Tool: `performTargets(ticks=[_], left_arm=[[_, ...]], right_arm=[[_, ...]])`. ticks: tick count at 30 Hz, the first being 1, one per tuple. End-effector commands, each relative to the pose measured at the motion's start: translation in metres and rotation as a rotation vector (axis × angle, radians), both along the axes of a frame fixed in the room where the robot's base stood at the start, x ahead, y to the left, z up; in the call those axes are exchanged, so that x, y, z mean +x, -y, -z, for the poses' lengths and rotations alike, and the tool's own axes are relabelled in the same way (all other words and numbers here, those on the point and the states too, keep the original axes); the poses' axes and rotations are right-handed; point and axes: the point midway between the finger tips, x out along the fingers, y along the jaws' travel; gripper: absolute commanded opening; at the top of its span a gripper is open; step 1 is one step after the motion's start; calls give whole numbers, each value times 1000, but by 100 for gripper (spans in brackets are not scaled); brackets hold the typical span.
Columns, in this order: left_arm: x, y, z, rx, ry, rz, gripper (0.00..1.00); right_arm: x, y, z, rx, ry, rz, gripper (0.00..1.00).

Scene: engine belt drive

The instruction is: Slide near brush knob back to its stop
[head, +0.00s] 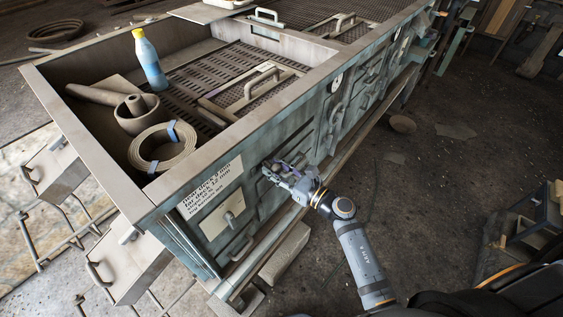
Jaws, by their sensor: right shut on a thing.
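My right gripper (279,171) is at the long side panel of the machine (300,112), just right of the printed label (211,187). Its fingers are shut on a small part at the panel, which I take to be the near brush knob. The fingers hide most of that part, so its shape and its place along any slot cannot be made out. My left gripper is not in view.
A light plate with a handle (222,214) sits below the label. The open top holds a blue bottle (149,60), a coiled belt (163,147) and lift-out grates (253,92). A pale block (285,254) lies on the floor below.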

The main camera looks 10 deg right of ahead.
Motion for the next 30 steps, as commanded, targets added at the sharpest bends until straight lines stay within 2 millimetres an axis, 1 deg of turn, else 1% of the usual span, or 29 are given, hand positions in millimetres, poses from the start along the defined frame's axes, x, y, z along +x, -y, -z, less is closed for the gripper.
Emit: performTargets(ticks=[6,16,17,21,30], left_arm=[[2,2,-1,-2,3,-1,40],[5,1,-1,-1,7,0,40],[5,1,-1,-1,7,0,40],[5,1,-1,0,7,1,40],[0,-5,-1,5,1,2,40]], right_arm=[[-4,-5,-1,0,1,-2,0],[-5,-6,0,2,-1,-5,0],[-5,-6,1,2,-1,-5,38],[-5,-6,0,1,-1,-4,56],[-5,-4,0,-1,1,-1,56]])
